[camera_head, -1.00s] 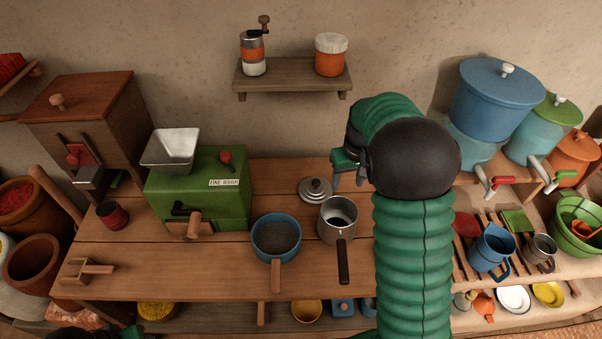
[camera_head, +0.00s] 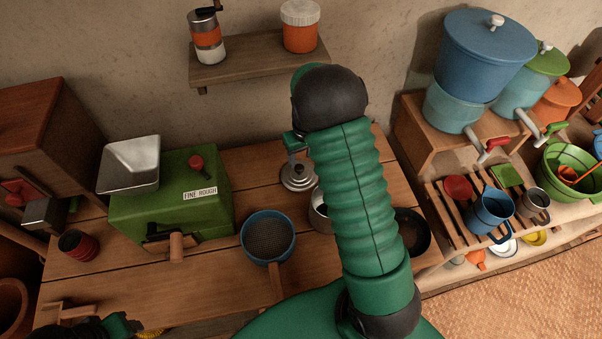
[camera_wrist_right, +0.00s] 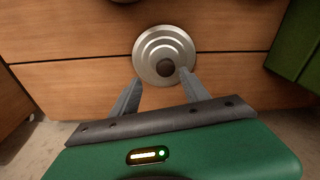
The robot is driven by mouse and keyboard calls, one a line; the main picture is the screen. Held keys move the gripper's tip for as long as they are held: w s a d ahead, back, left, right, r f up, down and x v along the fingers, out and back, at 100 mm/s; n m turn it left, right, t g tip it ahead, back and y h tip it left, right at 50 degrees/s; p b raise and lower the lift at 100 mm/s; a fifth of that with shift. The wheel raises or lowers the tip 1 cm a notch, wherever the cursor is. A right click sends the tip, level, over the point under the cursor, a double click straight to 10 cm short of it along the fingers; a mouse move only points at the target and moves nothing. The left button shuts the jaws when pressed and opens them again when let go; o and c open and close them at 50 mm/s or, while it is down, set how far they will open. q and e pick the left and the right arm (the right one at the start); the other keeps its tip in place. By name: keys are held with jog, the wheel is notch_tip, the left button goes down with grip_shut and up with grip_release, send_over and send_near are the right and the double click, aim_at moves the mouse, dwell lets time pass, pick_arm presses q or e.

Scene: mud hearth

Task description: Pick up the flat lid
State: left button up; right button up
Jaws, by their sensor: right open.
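The flat lid (camera_head: 298,178) is a round, stepped grey metal disc lying on the wooden table, left of the saucepan. In the right wrist view the lid (camera_wrist_right: 160,42) shows its rings and dark knob (camera_wrist_right: 165,68). My right gripper (camera_head: 296,154) is over the lid and partly hides it. In the right wrist view its fingers (camera_wrist_right: 160,79) are apart, with the knob near the tips and nothing held; whether they touch the lid I cannot tell. My left gripper (camera_head: 118,326) shows only partly at the lower left; its jaws are unclear.
A metal saucepan (camera_head: 319,212) is mostly behind my right arm. A blue sieve pan (camera_head: 267,236) stands left of it, and a dark pan (camera_head: 412,236) right. The green mill (camera_head: 190,200) is further left. A shelf (camera_head: 260,60) hangs on the wall above.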

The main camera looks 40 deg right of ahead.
aim_at(299, 167)
jog(key=a+f, duration=0.1)
jog(key=f, duration=0.2)
jog(key=shift+s+a, duration=0.1)
jog(key=shift+a, duration=0.25)
jog(key=shift+a+f, duration=0.15)
jog(key=shift+f, duration=0.4)
jog(key=shift+w+d+f, duration=0.25)
jog(key=shift+d, duration=0.2)
jog(key=shift+c, duration=0.3)
jog(key=shift+s+d, duration=0.1)
jog(key=shift+d, duration=0.2)
jog(key=c, duration=0.5)
jog(key=shift+a+r, duration=0.1)
jog(key=shift+a, duration=0.2)
jog(key=c, duration=0.4)
jog(key=shift+a, duration=0.2)
grip_shut()
pick_arm(q)
jog(key=shift+s+a, duration=0.25)
jog(key=shift+a, duration=0.6)
